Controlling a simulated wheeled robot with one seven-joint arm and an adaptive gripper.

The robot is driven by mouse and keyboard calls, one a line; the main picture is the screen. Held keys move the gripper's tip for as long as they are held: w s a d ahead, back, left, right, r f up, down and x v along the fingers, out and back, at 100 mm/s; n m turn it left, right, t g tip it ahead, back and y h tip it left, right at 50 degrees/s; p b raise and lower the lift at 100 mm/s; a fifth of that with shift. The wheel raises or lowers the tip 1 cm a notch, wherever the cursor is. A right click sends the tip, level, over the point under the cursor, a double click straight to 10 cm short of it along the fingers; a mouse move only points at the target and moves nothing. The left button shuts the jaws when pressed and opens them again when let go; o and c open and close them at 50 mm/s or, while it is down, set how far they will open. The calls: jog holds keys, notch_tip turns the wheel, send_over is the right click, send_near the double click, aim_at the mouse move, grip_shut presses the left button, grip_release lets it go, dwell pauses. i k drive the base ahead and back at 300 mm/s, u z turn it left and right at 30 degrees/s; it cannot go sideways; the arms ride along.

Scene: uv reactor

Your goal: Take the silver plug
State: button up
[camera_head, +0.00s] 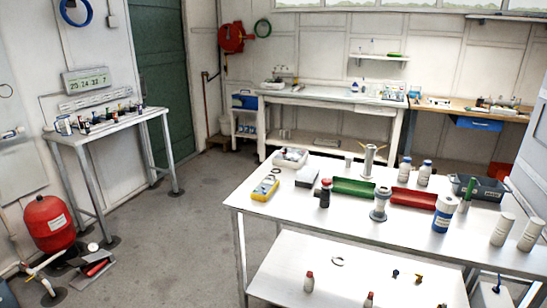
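My gripper is not in view. I cannot tell for sure which thing is the silver plug. Two silvery metal pieces stand upright on the white table at the right. One is a stepped, flanged piece (380,203) near the middle of the table, just in front of the gap between the green and red trays. The other is a taller cylinder with thin arms at its top (369,160), behind the green tray (353,187). Nothing is holding either piece.
The white table (285,212) also bears a red tray (413,199), a yellow meter (265,188), a dark crate (481,188) and several bottles. Its lower shelf holds small items. A red tank (49,223) stands at the left. Grey floor (195,240) lies clear between.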

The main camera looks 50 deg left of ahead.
aim_at(349, 158)
jog(key=u, duration=1.15)
jog(key=k, duration=1.3)
jog(key=z, duration=0.7)
jog(key=i, duration=1.45)
jog(key=u, duration=0.9)
jog(key=i, duration=0.6)
jog(key=u, duration=0.65)
